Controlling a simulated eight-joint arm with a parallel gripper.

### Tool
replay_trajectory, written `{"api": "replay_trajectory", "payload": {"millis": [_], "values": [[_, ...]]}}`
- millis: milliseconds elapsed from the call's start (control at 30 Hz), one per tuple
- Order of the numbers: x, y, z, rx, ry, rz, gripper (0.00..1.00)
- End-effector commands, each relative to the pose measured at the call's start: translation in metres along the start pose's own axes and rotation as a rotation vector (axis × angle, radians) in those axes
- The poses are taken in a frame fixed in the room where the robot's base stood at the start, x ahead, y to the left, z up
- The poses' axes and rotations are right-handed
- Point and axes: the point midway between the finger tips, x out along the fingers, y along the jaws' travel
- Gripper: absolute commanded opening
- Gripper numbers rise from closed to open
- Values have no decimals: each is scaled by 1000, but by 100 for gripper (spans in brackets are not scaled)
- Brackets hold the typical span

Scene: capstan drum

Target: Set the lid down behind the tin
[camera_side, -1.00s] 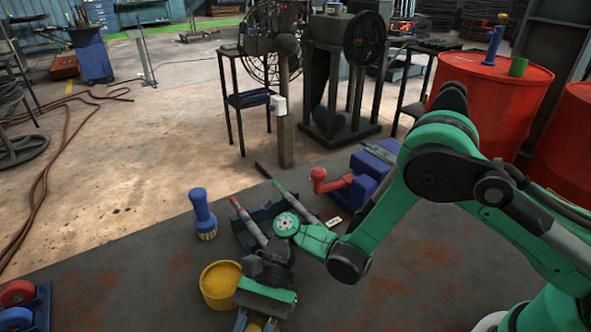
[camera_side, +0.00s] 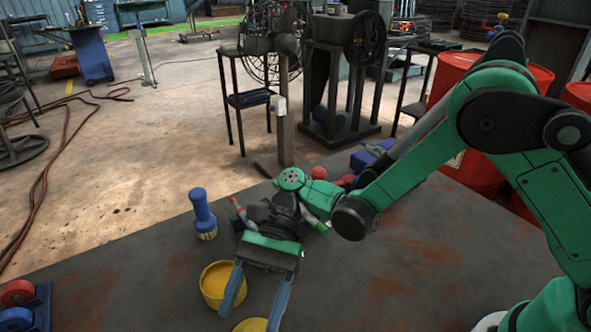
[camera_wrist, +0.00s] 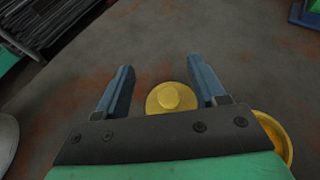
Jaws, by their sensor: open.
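The tin (camera_side: 214,281) is a round yellow container standing on the dark table in the side view; part of it shows at the right in the wrist view (camera_wrist: 284,150). The lid (camera_side: 252,325) is a yellow disc at the bottom edge of the side view, partly cut off, to the right of and nearer than the tin. In the wrist view the lid (camera_wrist: 170,97) shows its round knob and appears to lie on the table. My gripper (camera_side: 248,318) is open above the lid. In the wrist view its two blue fingers (camera_wrist: 160,70) stand apart, with the lid seen between them.
A blue-handled brush (camera_side: 203,213) stands behind the tin. A dark tray with tools is partly hidden behind my wrist. Bare table (camera_side: 130,265) lies left of the tin.

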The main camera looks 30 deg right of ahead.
Motion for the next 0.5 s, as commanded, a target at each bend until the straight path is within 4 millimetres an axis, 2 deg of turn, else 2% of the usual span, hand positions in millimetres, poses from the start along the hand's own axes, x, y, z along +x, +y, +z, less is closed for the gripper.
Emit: {"api": "replay_trajectory", "payload": {"millis": [100,267,367,500], "values": [[-5,0,12,0,0,0,64],[-11,-1,20,-14,19,-17,64],[-24,-2,24,-70,97,-78,64],[-57,3,26,-234,334,-198,64]]}}
